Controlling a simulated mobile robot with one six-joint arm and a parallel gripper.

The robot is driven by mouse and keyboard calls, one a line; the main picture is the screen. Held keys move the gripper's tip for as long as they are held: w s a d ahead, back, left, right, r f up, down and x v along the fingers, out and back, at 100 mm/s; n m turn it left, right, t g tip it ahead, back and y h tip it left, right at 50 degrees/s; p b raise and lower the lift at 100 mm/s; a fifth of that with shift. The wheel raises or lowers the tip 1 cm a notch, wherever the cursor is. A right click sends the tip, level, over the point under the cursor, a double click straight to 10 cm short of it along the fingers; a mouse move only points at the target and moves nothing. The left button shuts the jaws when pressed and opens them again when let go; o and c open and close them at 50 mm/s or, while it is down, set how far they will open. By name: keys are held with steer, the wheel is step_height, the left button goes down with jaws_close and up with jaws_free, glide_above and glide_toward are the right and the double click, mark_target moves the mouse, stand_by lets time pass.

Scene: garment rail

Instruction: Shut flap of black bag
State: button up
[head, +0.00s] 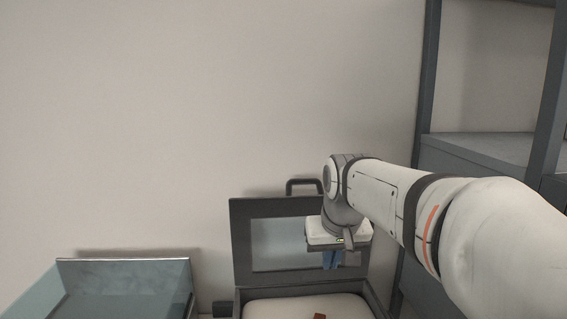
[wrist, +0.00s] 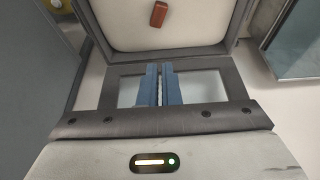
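The black bag (head: 240,262) stands with its flap (head: 241,230) raised, a dark frame around a pale grey panel, with a handle (head: 304,181) at its top. In the wrist view the flap's dark frame (wrist: 108,92) lies behind my fingers. My gripper (head: 330,260) is in front of the flap's right part, above the bag's opening, pointing down. Its blue fingers (wrist: 160,72) are close together with only a thin slit between them, and nothing is seen held. I cannot tell whether they touch the flap.
A small red-brown block (wrist: 158,14) lies on the bag's pale inside (wrist: 125,30). A glassy blue-grey tray (head: 125,262) is at the left. A dark grey shelf unit (head: 480,150) stands at the right. The wall behind is bare.

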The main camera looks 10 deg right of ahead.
steer(key=w+r+p, duration=0.1)
steer(key=w+r, duration=0.5)
steer(key=w+r+t+p, duration=0.1)
steer(key=w+r+p, duration=0.1)
steer(key=w+r, duration=0.4)
steer(key=w+r+t+p, duration=0.1)
steer(key=w+r+p, duration=0.1)
steer(key=w+r, duration=0.4)
steer(key=shift+w+a, duration=0.2)
steer(key=shift+w, duration=0.45)
steer(key=shift+w+a, duration=0.15)
steer(key=shift+w, duration=0.45)
jaws_close()
steer(key=p+x, duration=0.2)
steer(key=x, duration=0.7)
steer(key=shift+w+f, duration=0.25)
steer(key=shift+w, duration=0.1)
